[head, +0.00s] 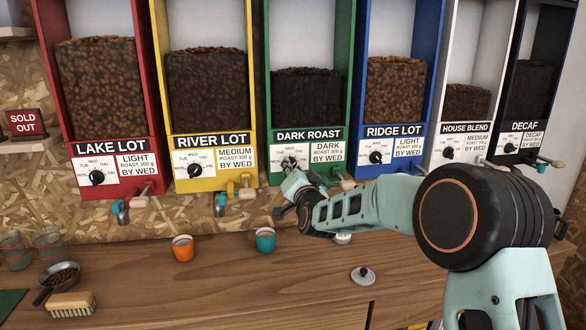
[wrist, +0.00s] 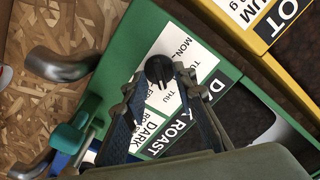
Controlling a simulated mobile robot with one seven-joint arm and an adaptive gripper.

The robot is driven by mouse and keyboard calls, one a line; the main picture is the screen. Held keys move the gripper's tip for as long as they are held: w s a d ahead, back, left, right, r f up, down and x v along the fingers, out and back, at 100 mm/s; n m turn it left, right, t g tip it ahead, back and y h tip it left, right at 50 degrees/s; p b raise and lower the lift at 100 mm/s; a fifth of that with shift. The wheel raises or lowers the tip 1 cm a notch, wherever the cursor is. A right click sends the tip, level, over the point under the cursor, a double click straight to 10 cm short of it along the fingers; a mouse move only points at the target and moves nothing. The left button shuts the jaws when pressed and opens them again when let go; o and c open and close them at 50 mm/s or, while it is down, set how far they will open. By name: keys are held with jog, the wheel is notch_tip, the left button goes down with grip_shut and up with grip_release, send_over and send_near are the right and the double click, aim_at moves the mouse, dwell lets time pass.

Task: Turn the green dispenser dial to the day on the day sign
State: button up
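The green dispenser (head: 345,85), labelled DARK ROAST, stands in the middle of the row in the head view. Its round black dial (wrist: 159,70) shows in the wrist view beside a white card with day names, partly covered by my fingers. My gripper (wrist: 159,74) has its fingers apart, one on each side of the dial; I cannot tell whether they touch it. In the head view my gripper (head: 290,171) is at the dial and hides part of it. The dial's pointing direction is not clear. I cannot make out a day sign; the cards read BY WED.
Similar dispensers stand on both sides, such as yellow (head: 255,75) and blue (head: 362,75), with spouts and handles jutting below. On the wooden counter (head: 215,300) are an orange cup (head: 183,249), a teal cup (head: 265,241), a lid (head: 362,277) and a brush (head: 72,305).

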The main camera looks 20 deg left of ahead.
grip_shut()
jog(key=shift+f+n+b, duration=0.1)
jog(key=shift+n+b, duration=0.2)
jog(key=shift+b, duration=0.35)
jog(key=shift+s+a+n+b, duration=0.1)
jog(key=shift+n+b, duration=9.9)
jog(key=shift+n, duration=1.6)
grip_release()
